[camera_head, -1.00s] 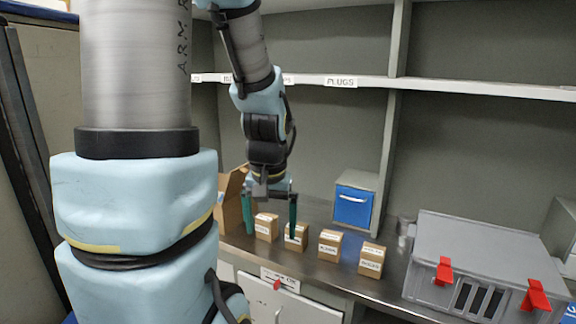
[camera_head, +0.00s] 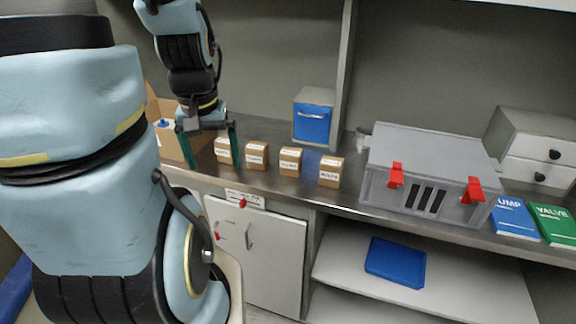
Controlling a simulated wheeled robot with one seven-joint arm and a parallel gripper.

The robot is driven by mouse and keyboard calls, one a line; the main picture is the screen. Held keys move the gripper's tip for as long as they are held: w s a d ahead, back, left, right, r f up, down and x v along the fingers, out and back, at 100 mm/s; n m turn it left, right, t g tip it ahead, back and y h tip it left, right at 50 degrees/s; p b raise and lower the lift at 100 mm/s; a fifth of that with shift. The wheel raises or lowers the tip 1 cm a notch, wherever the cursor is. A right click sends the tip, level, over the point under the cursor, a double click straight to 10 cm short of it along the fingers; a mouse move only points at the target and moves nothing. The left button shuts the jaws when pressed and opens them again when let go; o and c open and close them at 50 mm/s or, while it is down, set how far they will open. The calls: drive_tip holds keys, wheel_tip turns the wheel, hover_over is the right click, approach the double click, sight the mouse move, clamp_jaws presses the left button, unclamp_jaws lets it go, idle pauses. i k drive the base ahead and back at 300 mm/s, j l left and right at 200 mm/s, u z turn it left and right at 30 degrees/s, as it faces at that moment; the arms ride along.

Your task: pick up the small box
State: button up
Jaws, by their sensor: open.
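Several small brown cardboard boxes with white labels stand in a row on the metal counter: a leftmost box (camera_head: 222,153), a second box (camera_head: 256,156), a third box (camera_head: 290,162) and a rightmost box (camera_head: 331,172). My gripper (camera_head: 212,163) points down with its two green fingers apart and nothing held. It is at the left end of the row. Its right finger overlaps the right part of the leftmost box in the picture. The left finger overlaps the open carton's area. I cannot tell whether either finger touches a box.
An open cardboard carton (camera_head: 172,143) with a blue item inside stands left of the row. A blue-fronted drawer unit (camera_head: 312,122) is behind. A grey case (camera_head: 420,150) with red latches is right. The counter's front edge (camera_head: 285,192) runs below the boxes.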

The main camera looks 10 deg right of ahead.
sight(290, 157)
drive_tip(key=j+z, duration=0.2)
drive_tip(key=z, duration=0.4)
drive_tip(key=j+z, duration=0.3)
drive_tip(key=j, duration=0.5)
drive_tip(key=j+z, duration=0.3)
drive_tip(key=j, duration=1.35)
